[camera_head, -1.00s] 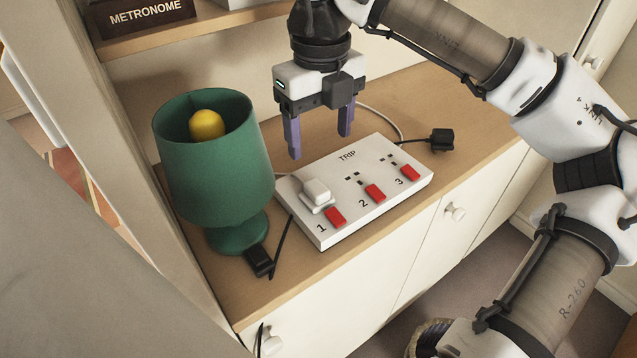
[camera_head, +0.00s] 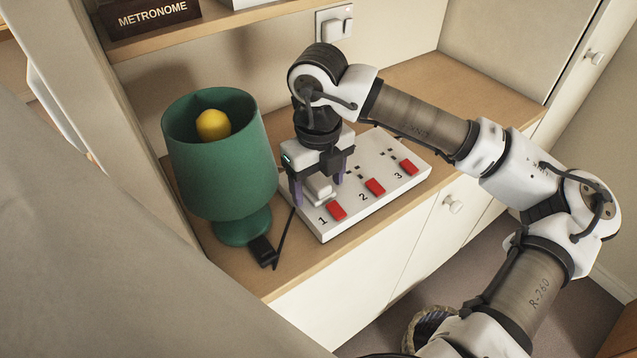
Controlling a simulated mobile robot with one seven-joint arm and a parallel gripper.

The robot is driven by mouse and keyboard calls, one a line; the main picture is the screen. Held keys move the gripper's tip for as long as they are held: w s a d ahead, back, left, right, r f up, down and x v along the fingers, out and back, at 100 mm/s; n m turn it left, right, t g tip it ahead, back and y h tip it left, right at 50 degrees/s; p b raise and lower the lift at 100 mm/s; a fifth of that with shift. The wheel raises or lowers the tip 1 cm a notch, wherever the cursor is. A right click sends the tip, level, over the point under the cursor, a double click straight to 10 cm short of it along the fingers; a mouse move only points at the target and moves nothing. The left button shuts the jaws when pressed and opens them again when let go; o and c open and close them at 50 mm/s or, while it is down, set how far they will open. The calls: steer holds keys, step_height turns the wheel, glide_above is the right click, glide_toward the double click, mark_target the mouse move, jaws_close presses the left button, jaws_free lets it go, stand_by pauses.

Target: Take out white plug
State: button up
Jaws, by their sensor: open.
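The white plug (camera_head: 320,186) sits in socket 1 of a white power strip (camera_head: 335,228) on the wooden cabinet top. My gripper (camera_head: 318,192) is open and pointing down over that end of the strip. Its purple fingers appear to stand on either side of the white plug, one left and one right. I cannot tell whether they touch it. The gripper body hides part of the strip's back, including most of its label.
A green lamp (camera_head: 222,165) with a yellow bulb (camera_head: 213,124) stands close left of my gripper. A black plug (camera_head: 262,250) lies in front of it. Red switches (camera_head: 374,187) line the strip. A shelf with a METRONOME box (camera_head: 150,16) and a wall socket (camera_head: 334,22) are behind.

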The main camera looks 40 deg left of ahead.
mark_target(318, 181)
steer(key=c, duration=1.1)
step_height(318, 181, up, 9)
steer(key=shift+f+b, duration=0.1)
steer(key=shift+b, duration=0.8)
steer(key=shift+r+p, duration=0.45)
steer(key=shift+r, duration=0.95)
